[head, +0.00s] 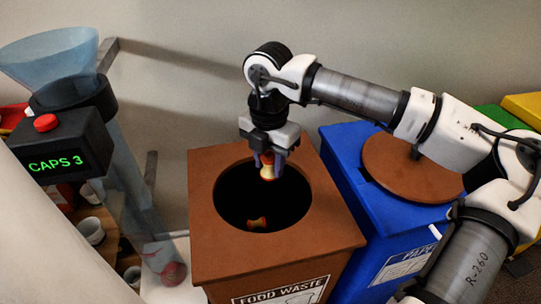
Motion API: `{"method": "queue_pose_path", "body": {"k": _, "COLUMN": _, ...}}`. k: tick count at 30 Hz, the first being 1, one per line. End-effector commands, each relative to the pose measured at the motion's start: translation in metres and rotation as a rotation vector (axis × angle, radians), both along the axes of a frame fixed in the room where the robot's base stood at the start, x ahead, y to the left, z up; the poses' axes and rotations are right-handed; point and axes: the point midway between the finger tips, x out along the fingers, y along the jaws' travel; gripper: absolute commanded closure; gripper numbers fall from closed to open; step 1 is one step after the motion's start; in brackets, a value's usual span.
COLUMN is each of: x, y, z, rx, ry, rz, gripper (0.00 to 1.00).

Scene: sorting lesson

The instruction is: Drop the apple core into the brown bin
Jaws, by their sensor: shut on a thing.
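The brown bin (215,262) stands in the middle of the head view, with a round dark opening in its top and a "FOOD WASTE" label on its front. My gripper (268,162) is over the far part of the opening, pointing down. It is shut on an apple core (268,173), which has red ends and a pale middle. The held core hangs over the hole.
A blue bin (345,145) stands right of the brown bin, with a round brown lid (400,170) on it. Green and yellow bins are behind it at right. At left stand a clear funnel tube (50,50) and a black box (55,150) reading "CAPS 3".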

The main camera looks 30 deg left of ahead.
Motion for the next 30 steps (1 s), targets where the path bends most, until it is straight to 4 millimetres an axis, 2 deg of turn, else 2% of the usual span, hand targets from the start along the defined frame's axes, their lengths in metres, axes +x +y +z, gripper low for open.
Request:
{"method": "queue_pose_path", "body": {"k": 12, "x": 0.000, "y": 0.000, "z": -0.049, "rx": 0.000, "ry": 0.001, "rz": 0.002, "gripper": 0.88}}
{"method": "queue_pose_path", "body": {"k": 23, "x": 0.000, "y": 0.000, "z": -0.053, "rx": 0.000, "ry": 0.001, "rz": 0.002, "gripper": 0.88}}
{"method": "queue_pose_path", "body": {"k": 24, "x": 0.000, "y": 0.000, "z": -0.053, "rx": 0.000, "ry": 0.001, "rz": 0.002, "gripper": 0.62}}
{"method": "queue_pose_path", "body": {"k": 29, "x": 0.000, "y": 0.000, "z": -0.053, "rx": 0.000, "ry": 0.001, "rz": 0.002, "gripper": 0.41}}
{"method": "queue_pose_path", "body": {"k": 30, "x": 0.000, "y": 0.000, "z": -0.053, "rx": 0.000, "ry": 0.001, "rz": 0.002, "gripper": 0.41}}
